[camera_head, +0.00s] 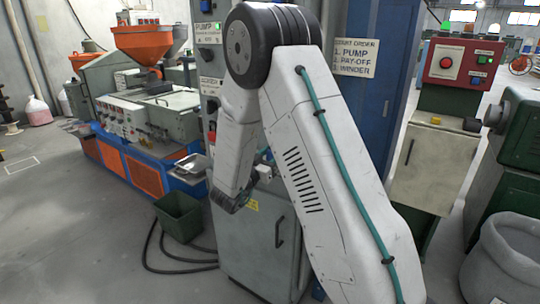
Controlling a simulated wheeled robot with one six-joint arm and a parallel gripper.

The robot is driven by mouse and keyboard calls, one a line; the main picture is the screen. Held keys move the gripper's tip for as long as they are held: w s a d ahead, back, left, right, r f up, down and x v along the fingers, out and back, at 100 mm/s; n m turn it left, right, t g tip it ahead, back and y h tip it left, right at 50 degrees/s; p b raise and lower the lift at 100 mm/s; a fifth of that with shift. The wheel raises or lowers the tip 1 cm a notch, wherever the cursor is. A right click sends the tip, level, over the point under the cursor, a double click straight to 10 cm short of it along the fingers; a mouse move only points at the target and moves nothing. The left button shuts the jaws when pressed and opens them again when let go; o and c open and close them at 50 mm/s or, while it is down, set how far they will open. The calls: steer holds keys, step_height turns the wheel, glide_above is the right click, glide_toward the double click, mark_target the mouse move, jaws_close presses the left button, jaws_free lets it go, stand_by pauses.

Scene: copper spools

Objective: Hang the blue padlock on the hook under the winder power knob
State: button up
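A red control panel (462,62) at the upper right has a large red button and a small dark knob (481,60). I cannot read whether it is the winder's panel, and no hook shows clearly under the knob. My arm fills the middle and bends down to the left. The dark end of it, apparently my gripper (236,199), is low in front of the grey cabinet (262,262). Its fingers are too small and dark to tell whether they are open or hold anything.
A grey panel labelled PUMP (208,32) stands behind my arm. A start order sign (355,58) is on the blue cabinet (385,105). A dark green bin (180,217) and a black hose lie left of the cabinet. A large grey tub (505,262) stands at right.

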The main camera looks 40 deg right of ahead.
steer(key=o, duration=1.1)
steer(key=shift+o, duration=0.2)
steer(key=v, duration=0.8)
